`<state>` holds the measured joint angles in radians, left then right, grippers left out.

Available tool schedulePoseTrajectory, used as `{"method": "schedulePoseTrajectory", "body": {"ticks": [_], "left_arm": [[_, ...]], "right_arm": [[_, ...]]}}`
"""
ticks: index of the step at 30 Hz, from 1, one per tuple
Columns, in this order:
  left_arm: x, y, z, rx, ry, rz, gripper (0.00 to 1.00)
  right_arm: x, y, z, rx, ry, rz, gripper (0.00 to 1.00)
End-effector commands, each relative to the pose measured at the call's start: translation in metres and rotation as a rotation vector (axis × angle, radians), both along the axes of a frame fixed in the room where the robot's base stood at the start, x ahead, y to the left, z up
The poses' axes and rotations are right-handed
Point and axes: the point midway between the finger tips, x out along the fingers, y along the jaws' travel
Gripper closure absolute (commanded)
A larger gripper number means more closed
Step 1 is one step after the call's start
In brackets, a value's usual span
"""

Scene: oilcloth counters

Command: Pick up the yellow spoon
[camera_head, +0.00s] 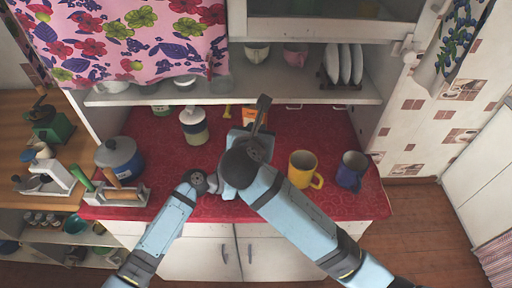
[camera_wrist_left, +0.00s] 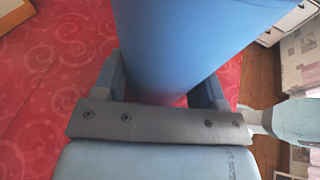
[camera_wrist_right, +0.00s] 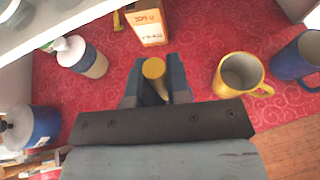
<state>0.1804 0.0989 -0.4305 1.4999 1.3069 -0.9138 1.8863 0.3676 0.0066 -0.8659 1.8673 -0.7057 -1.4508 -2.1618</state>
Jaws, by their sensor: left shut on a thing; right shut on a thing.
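The right gripper (camera_head: 248,140) is over the middle of the red counter. In the right wrist view its fingers (camera_wrist_right: 155,90) close on a yellow piece with a rounded end (camera_wrist_right: 153,69), which looks like the yellow spoon; the rest is hidden. A dark strip (camera_head: 262,112) sticks up at this gripper in the head view; I cannot tell what it is. The left gripper (camera_wrist_left: 165,95) is close beside my right arm, mostly hidden in the head view. A large blue rounded thing (camera_wrist_left: 170,45) lies between its fingers; I cannot tell what it is.
A yellow mug (camera_head: 301,170) and a blue mug (camera_head: 351,171) stand at the right. An orange box (camera_wrist_right: 148,27) and a white-topped jar (camera_head: 193,127) stand behind. A shelf (camera_head: 270,92) overhangs the back.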

Motion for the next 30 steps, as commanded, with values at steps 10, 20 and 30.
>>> {"method": "schedulePoseTrajectory", "body": {"ticks": [10, 20, 30], "left_arm": [[0.001, 0.001, 0.000, 0.002, 0.000, 0.003, 0.47], [0.001, 0.001, 0.001, 0.000, -0.001, 0.004, 0.48], [0.001, 0.001, 0.001, 0.000, -0.002, 0.004, 0.48]], "right_arm": [[-0.031, 0.006, 0.042, 0.001, -0.001, 0.003, 1.00], [-0.116, 0.022, 0.042, 0.002, -0.001, 0.003, 1.00], [-0.171, 0.031, 0.043, 0.001, -0.003, 0.000, 1.00]]}}
